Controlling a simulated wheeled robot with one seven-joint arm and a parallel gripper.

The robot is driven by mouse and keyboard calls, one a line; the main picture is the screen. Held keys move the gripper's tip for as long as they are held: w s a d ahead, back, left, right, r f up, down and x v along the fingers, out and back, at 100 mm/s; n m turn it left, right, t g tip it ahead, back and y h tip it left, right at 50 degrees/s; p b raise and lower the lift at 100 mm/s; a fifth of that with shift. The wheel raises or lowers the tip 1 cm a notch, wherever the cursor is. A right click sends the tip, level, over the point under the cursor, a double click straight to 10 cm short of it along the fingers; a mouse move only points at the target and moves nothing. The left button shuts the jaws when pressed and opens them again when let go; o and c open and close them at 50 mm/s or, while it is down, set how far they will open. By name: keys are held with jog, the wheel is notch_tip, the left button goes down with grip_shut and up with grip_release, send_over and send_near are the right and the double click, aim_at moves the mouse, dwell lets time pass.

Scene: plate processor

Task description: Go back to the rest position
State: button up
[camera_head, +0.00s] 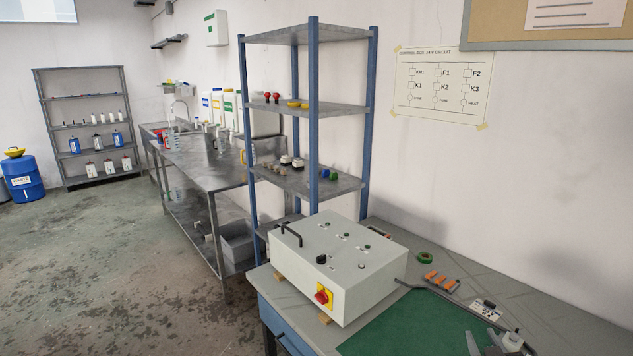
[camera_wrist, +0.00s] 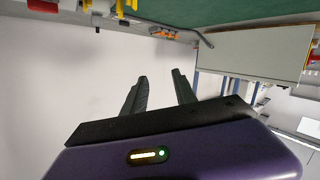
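My gripper (camera_wrist: 159,76) shows in the wrist view with its two dark fingers apart. Nothing is between them; only the pale wall shows behind. The purple wrist housing (camera_wrist: 180,152) fills the bottom of that view. The wrist picture appears upside down, with the green mat (camera_wrist: 240,14) along its top. In the head view, grey parts at the bottom right edge are cut off, and I cannot tell whether they belong to my gripper.
A control box (camera_head: 340,265) with a red-yellow switch (camera_head: 322,296) stands on the bench, also in the wrist view (camera_wrist: 255,55). Orange parts (camera_head: 436,280) and a green ring (camera_head: 425,258) lie beside it. A blue-post shelf (camera_head: 314,150) stands behind. Open floor (camera_head: 110,270) is left.

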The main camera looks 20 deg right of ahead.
jog(key=s+a+r+t+y, duration=0.2)
jog(key=s+a+r, duration=0.1)
jog(key=s+a, duration=0.95)
jog(key=s+a+r+t+y, duration=0.2)
jog(key=s+a, duration=0.9)
jog(key=a, duration=0.2)
jog(key=s+a+n+g+y+b, duration=0.1)
jog(key=s+a+y, duration=0.3)
jog(key=s, duration=0.9)
jog(key=shift+s+a+f+n+g, duration=0.15)
jog(key=shift+a+f+n+g, duration=0.25)
jog(key=shift+a+n+g, duration=0.6)
jog(key=shift+t, duration=0.3)
